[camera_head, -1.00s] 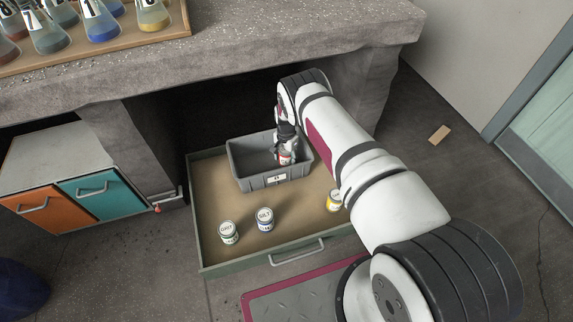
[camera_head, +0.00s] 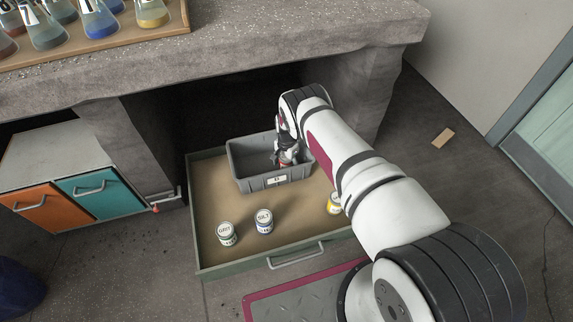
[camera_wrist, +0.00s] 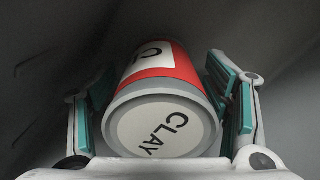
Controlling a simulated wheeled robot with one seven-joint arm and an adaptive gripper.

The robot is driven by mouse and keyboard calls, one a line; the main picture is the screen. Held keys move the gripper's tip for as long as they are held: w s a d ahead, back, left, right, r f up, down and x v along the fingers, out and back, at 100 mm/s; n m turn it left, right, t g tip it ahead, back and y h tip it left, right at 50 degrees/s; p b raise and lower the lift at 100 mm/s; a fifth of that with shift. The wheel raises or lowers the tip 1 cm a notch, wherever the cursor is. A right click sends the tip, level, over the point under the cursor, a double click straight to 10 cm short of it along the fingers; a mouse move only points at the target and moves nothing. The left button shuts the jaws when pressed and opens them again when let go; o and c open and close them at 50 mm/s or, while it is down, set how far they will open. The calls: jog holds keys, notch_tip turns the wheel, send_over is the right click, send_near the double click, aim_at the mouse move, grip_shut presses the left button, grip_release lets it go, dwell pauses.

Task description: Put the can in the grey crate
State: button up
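The can (camera_wrist: 160,125) is a small cylinder with a grey rim, a red band and a pale lid marked "CLAY". In the wrist view it sits tilted between my gripper's teal-padded fingers (camera_wrist: 165,90), which appear to press on both its sides. In the head view my gripper (camera_head: 287,152) is down inside the grey crate (camera_head: 245,180), at its right part. The can (camera_head: 283,165) shows there as a small red and dark patch, mostly hidden by the fingers. Whether it touches the crate floor cannot be seen.
The crate stands in an open drawer (camera_head: 210,262) under the concrete bench (camera_head: 230,80). Two white-lidded cans, one green-banded (camera_head: 227,234) and one blue-banded (camera_head: 264,222), stand in front of it. A yellow can (camera_head: 334,203) is at the right, partly behind my arm.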

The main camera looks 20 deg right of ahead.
jog(key=shift+r+p, duration=1.85)
jog(key=shift+r, duration=2.05)
jog(key=shift+a+r, duration=0.1)
